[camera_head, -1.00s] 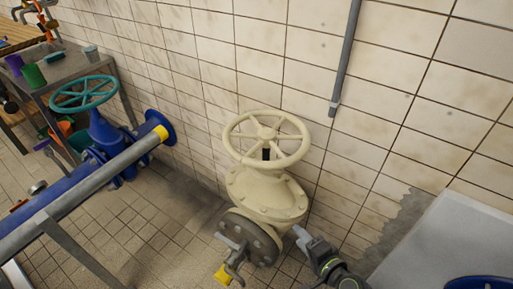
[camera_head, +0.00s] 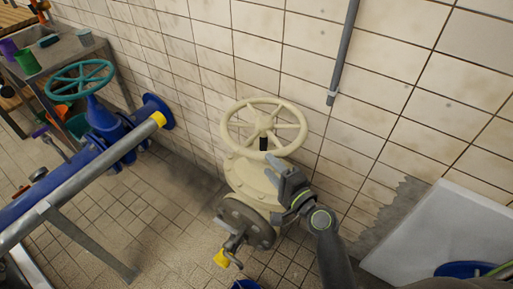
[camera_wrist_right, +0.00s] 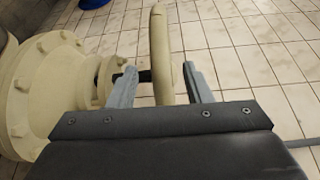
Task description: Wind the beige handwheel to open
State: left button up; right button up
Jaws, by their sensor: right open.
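The beige handwheel (camera_head: 264,107) sits on top of a beige valve body (camera_head: 245,176) in front of the tiled wall. My right gripper (camera_head: 284,171) is just below the wheel's near right rim in the head view. In the right wrist view the gripper (camera_wrist_right: 159,70) is open, with the rim of the handwheel (camera_wrist_right: 159,30) between its two fingers. Small gaps show on both sides of the rim, so the fingers look apart from it. The wheel's hub and spokes are mostly outside that view. My left gripper is not in view.
A blue valve with a teal handwheel (camera_head: 81,65) stands on a blue pipe at the left. A grey pipe (camera_head: 345,50) runs down the wall. A white panel (camera_head: 435,235) is at the right. A grey bench (camera_head: 65,50) holds cups. Floor between the valves is clear.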

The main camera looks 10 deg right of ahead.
aim_at(257, 152)
jog(key=p+x, duration=0.1)
jog(key=x, duration=0.6)
jog(key=shift+w+a+f, duration=0.1)
jog(key=shift+w+a, duration=0.1)
jog(key=shift+w, duration=0.15)
jog(key=shift+c, duration=0.5)
grip_shut()
